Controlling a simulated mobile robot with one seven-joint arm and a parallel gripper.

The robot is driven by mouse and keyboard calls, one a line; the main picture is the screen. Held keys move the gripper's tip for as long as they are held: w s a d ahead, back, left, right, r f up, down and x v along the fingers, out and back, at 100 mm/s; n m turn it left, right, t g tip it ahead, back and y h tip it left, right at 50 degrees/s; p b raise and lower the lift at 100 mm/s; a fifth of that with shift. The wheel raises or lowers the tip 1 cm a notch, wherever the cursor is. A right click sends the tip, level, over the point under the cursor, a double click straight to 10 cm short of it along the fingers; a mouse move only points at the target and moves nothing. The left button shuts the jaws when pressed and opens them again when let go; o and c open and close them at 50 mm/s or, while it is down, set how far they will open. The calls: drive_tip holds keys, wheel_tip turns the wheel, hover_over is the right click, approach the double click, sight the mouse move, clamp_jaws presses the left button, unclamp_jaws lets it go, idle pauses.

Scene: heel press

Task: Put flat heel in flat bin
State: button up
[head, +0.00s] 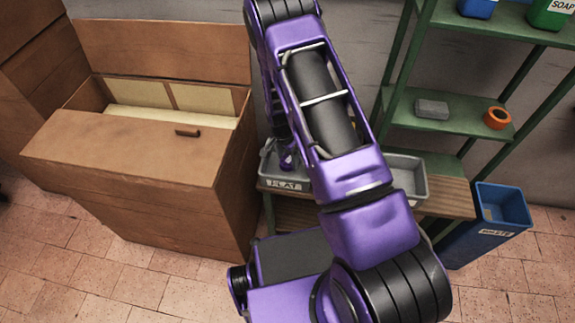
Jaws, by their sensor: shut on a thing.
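The flat bin (266,168) is a grey open tray with a "FLAT" label on its front, on a low wooden bench. My arm hides its right part. A purple end part of my gripper (287,160) shows over this bin, largely behind my arm. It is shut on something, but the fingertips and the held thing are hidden. No heel can be made out in the head view.
A second grey tray (413,182), its label hidden, stands on the bench (447,199) right of my arm. A blue waste bin (490,232) stands at the right. A large wooden chest (130,155) stands left. Green shelves (455,112) hold a grey block and orange ring.

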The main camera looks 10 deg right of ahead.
sight(287, 162)
wheel_tip(287, 162, down, 3)
drive_tip(key=shift+f, duration=0.2)
drive_tip(key=o, duration=1.4)
drive_tip(key=r, duration=0.4)
drive_tip(key=r+p, duration=0.1)
drive_tip(key=r, duration=0.3)
drive_tip(key=s+a+r, duration=0.1)
drive_tip(key=r, duration=0.3)
drive_tip(key=shift+a, duration=0.1)
drive_tip(key=shift+w, duration=0.1)
